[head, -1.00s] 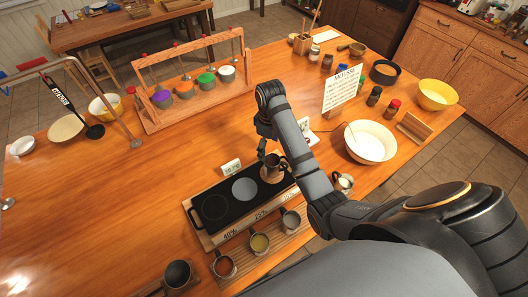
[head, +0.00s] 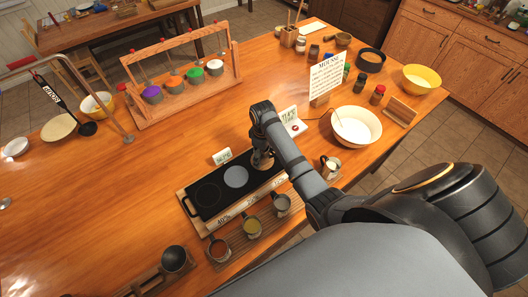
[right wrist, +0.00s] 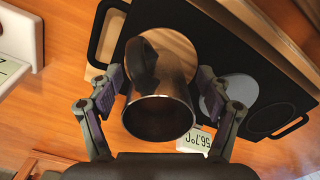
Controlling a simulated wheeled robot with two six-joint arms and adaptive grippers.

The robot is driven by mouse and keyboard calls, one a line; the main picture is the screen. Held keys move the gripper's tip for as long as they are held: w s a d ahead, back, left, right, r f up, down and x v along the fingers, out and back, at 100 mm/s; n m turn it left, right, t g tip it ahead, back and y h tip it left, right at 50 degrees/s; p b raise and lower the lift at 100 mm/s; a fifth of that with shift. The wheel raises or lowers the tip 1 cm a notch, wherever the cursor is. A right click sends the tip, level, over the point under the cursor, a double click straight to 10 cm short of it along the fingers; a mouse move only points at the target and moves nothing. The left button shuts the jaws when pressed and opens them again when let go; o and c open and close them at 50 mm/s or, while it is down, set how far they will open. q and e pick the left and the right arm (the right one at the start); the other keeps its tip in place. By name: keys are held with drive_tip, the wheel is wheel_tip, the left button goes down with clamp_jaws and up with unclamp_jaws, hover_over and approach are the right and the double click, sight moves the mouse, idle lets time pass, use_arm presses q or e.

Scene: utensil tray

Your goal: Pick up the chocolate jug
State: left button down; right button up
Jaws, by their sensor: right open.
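A dark metal jug (right wrist: 160,116), which I take to be the chocolate jug, stands at the right end of the black hot plate (head: 206,200). In the head view it is mostly hidden by my right gripper (head: 262,157). In the right wrist view its open rim faces the camera, its dark handle is at the upper left, and its inside is too dark to read. My right gripper (right wrist: 162,82) is open, with one finger on each side of the jug; I cannot tell whether either touches. My left gripper is out of view.
Several jugs stand along the front, including a reddish one (head: 218,249), a yellow one (head: 252,228) and a grey one (head: 282,204). A small display (head: 221,156) stands behind the plate. A white bowl (head: 356,127) is to the right.

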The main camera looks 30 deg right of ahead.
drive_tip(key=shift+w+f, duration=0.1)
drive_tip(key=shift+w, duration=0.1)
drive_tip(key=c, duration=1.4)
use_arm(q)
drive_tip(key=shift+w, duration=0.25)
use_arm(e)
drive_tip(key=shift+c, duration=0.6)
